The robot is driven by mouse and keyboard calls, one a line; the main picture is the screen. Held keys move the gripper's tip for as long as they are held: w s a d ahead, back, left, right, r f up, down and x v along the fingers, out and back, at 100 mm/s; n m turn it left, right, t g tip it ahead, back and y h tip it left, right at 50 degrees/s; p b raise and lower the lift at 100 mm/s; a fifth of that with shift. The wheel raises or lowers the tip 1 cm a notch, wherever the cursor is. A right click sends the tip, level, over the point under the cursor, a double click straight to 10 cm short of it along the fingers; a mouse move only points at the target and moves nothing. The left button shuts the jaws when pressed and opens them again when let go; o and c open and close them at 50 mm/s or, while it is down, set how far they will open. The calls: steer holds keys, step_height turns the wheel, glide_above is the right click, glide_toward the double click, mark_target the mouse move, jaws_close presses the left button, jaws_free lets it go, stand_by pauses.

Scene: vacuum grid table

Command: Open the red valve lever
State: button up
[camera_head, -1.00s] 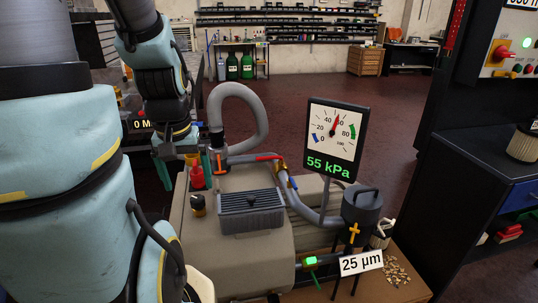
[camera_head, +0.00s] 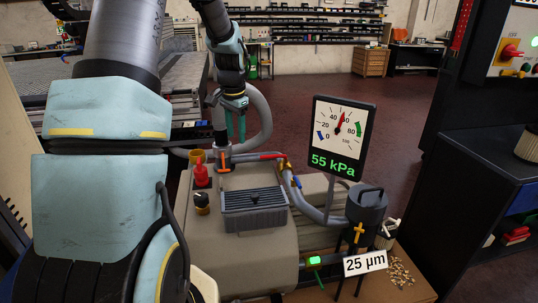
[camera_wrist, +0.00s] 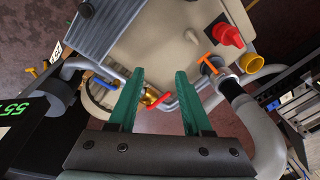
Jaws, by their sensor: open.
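The red valve lever (camera_head: 262,157) lies roughly along the pipe on top of the beige pump, beside a brass valve body. In the wrist view the red lever (camera_wrist: 161,99) and the brass valve (camera_wrist: 150,97) appear between my two green fingers. My gripper (camera_head: 236,120) is open and empty, hanging above and slightly left of the lever in the head view. In the wrist view my gripper (camera_wrist: 160,75) shows its fingers spread wide. Neither finger clearly touches the lever. The exact height gap is hard to tell.
An orange T-handle (camera_head: 222,160), a red knob (camera_head: 201,174) and a yellow cup (camera_head: 196,157) stand left of the lever. A grey hose (camera_head: 266,120) loops behind it. The gauge (camera_head: 340,135) reads 55 kPa, right of the lever. A finned grey box (camera_head: 253,210) sits in front.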

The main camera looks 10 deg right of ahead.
mark_target(269, 156)
steer(key=w+d+f+m, duration=0.4)
steer(key=w+d, duration=0.3)
steer(key=w+d+f+m, duration=0.3)
steer(key=w+d+m, duration=0.1)
steer(key=w+d, duration=0.25)
steer(key=w+f, duration=0.1)
steer(key=f, duration=0.2)
steer(key=w+f+p, duration=0.1)
steer(key=f, duration=0.3)
steer(key=w+f, duration=0.1)
steer(key=f, duration=0.2)
steer(key=shift+a+f, duration=0.15)
steer(key=shift+f, duration=0.25)
jaws_close()
